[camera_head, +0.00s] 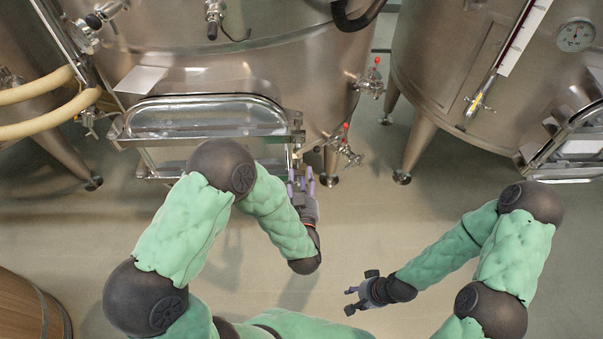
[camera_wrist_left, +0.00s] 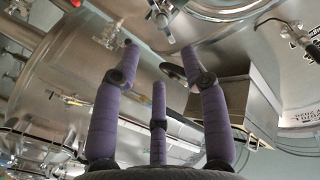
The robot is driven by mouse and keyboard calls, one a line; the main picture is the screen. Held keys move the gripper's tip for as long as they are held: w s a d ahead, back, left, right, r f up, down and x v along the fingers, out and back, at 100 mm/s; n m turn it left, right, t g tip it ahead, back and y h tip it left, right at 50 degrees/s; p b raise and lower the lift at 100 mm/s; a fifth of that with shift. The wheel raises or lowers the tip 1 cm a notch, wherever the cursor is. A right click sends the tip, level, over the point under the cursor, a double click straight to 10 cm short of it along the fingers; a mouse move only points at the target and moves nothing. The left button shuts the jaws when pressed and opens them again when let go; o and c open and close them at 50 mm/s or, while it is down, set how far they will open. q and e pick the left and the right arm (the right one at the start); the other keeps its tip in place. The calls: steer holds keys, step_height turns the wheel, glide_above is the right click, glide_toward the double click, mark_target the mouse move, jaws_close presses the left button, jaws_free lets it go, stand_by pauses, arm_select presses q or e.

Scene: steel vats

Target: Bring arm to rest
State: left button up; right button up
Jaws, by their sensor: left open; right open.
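My left gripper (camera_head: 301,183) is at the right end of the hatch of the middle steel vat in the head view, with its purple fingers pointing up toward the vat. In the left wrist view its purple fingers (camera_wrist_left: 158,75) stand spread apart with nothing between them. My right gripper (camera_head: 362,293) is low in the head view, open and empty above bare floor, pointing left. Both arms are bent in green padded sleeves. Whether the left fingers touch the hatch frame cannot be told.
The middle steel vat (camera_head: 270,75) has a rectangular hatch (camera_head: 205,117) and valves with red knobs (camera_head: 345,128). Another vat (camera_head: 450,60) with a gauge (camera_head: 575,36) stands at right. A wooden barrel (camera_head: 25,310) is at lower left. Floor between the arms is clear.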

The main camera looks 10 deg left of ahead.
stand_by(0.4)
arm_select(q)
step_height(320, 180, down, 17)
steer(key=s+d+n+g+h, duration=0.1)
steer(key=s+g+h, duration=0.1)
steer(key=g+h, duration=0.4)
steer(key=s+d+f+n+g+h, duration=0.1)
steer(key=s+f+g, duration=0.4)
steer(key=s, duration=0.4)
steer(key=s+d+f+n+g+h, duration=0.1)
steer(key=s+f+g+h, duration=0.1)
steer(key=s+f+g, duration=0.3)
steer(key=s+g, duration=0.1)
steer(key=s, duration=0.3)
steer(key=shift+s+d+f, duration=0.2)
steer(key=shift+d, duration=0.1)
steer(key=shift+c, duration=0.5)
